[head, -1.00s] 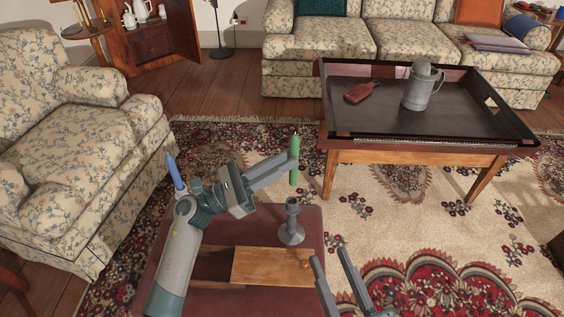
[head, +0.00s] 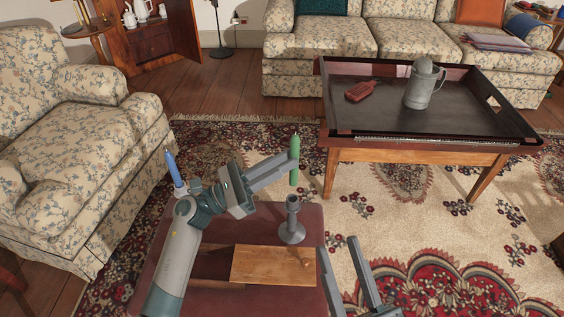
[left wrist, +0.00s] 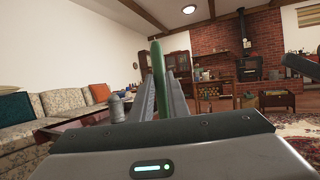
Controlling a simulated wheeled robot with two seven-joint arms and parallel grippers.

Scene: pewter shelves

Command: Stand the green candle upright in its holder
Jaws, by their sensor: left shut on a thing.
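The green candle (head: 294,160) is upright between the fingers of my left gripper (head: 288,163), which is shut on it. The candle also shows upright between the fingers in the left wrist view (left wrist: 158,80). A grey candle holder (head: 292,224) stands upright on the dark red table in the head view. In the picture the candle's lower end is just above the holder's cup, with a gap between them; the depth offset is hard to tell. My right gripper (head: 338,246) is open and empty, at the lower middle, right of the holder.
The dark red table (head: 270,213) bears a wooden panel (head: 272,266) in front of the holder. A blue candle (head: 174,169) stands upright behind my left arm. A coffee table (head: 440,147) with a metal mug (head: 419,90) is beyond. Open rug lies to the right.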

